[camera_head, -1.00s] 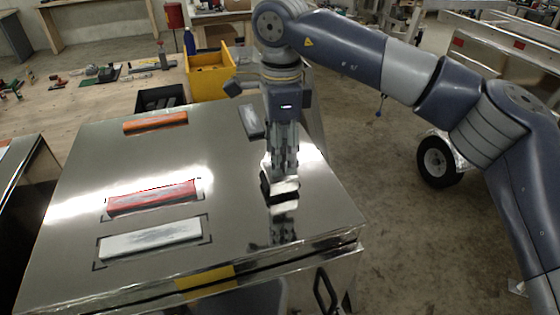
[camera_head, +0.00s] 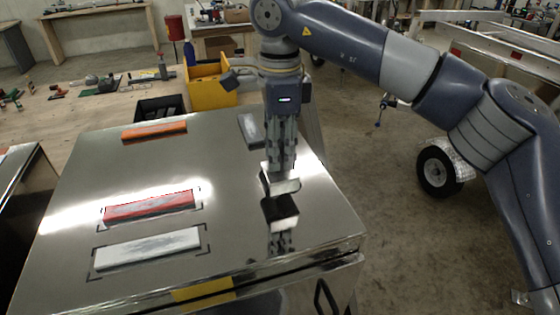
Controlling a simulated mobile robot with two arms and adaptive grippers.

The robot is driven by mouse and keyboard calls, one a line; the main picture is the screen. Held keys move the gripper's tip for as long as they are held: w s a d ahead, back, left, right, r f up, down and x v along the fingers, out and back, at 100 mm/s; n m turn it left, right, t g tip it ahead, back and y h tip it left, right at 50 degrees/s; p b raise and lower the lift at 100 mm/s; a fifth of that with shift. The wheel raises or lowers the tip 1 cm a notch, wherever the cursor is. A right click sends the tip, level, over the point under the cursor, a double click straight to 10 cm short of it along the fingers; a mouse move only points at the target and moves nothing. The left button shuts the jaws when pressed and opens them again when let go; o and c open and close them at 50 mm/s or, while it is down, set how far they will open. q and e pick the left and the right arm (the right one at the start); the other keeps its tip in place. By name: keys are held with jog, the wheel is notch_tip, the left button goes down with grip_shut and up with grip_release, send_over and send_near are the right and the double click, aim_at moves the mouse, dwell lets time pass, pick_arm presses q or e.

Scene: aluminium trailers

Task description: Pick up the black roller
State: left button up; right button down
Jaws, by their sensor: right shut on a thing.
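My right gripper (camera_head: 281,170) points down over the right part of the shiny metal trailer top (camera_head: 215,185). It is shut on the black roller (camera_head: 283,185), a small block that shows dark at its left end and bright with glare on its front. The roller is a little above the metal, and its dark reflection shows below it with a gap between. The fingers hide the roller's upper side. My left gripper is not in view.
An orange bar (camera_head: 155,131), a red bar (camera_head: 148,205) and a white bar (camera_head: 148,248) lie on the left of the top. A grey piece (camera_head: 249,129) lies behind my gripper. A yellow bin (camera_head: 211,86) and a black bin (camera_head: 160,108) stand beyond the far edge.

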jog(key=shift+s+a+r+b, duration=0.1)
jog(key=shift+r+b, duration=0.25)
jog(key=shift+r, duration=0.2)
jog(key=s+a+b, duration=0.2)
jog(key=s+b, duration=0.1)
jog(key=s, duration=0.4)
jog(key=s+a+r+b, duration=0.1)
jog(key=s+a+b, duration=0.1)
jog(key=s, duration=0.6)
jog(key=shift+s+r+b, duration=0.2)
jog(key=shift+r+b, duration=0.1)
jog(key=shift+b, duration=0.1)
jog(key=c, duration=2.1)
grip_release()
jog(key=shift+c, duration=0.7)
